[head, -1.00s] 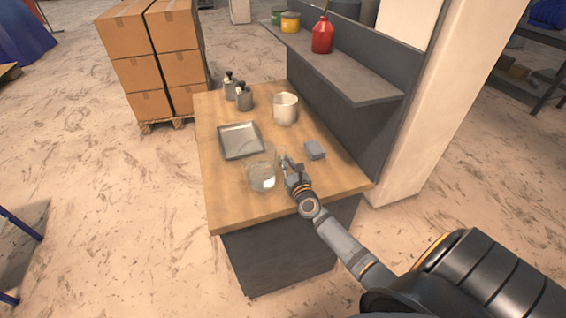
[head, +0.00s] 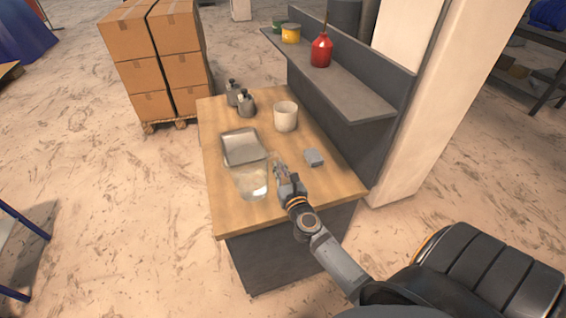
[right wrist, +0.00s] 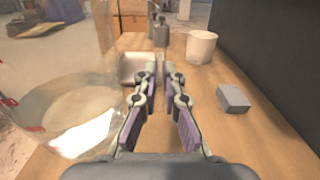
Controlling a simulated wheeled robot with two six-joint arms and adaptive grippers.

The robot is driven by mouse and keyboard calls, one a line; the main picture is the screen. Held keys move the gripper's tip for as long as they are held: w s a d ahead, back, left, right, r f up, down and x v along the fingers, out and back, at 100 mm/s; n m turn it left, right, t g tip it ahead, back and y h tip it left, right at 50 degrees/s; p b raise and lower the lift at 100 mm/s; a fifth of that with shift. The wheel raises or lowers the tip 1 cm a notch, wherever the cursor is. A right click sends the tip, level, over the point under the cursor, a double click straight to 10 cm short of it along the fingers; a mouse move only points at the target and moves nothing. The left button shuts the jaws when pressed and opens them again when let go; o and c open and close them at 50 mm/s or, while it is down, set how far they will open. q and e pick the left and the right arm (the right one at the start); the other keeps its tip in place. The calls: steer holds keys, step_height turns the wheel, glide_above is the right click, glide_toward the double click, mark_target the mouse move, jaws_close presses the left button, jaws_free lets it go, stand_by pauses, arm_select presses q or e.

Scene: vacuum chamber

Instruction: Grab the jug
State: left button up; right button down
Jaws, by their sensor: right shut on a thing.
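The jug (head: 250,183) is clear glass, at the near left part of the wooden table. It also fills the left side of the right wrist view (right wrist: 60,95). My right gripper (head: 276,167) is just to the right of the jug in the head view. Its fingers (right wrist: 160,78) are close together at the tips, shut on the jug, at its handle side. The handle itself is hard to make out through the glass. I cannot tell whether the jug's base is clear of the table. My left gripper is not in view.
A grey metal tray (head: 244,147) lies behind the jug. A white cup (head: 285,116), a grey block (head: 313,158) and two dark bottles (head: 246,105) stand farther back or to the right. A dark shelf panel (head: 398,110) borders the table's right side.

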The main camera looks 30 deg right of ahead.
mark_target(255, 174)
steer(key=shift+s+a+r, duration=0.6)
steer(key=shift+s+a, duration=0.25)
steer(key=shift+a, duration=0.05)
steer(key=shift+s+a+r, duration=0.6)
steer(key=shift+s+a, duration=0.25)
steer(key=shift+a, duration=0.05)
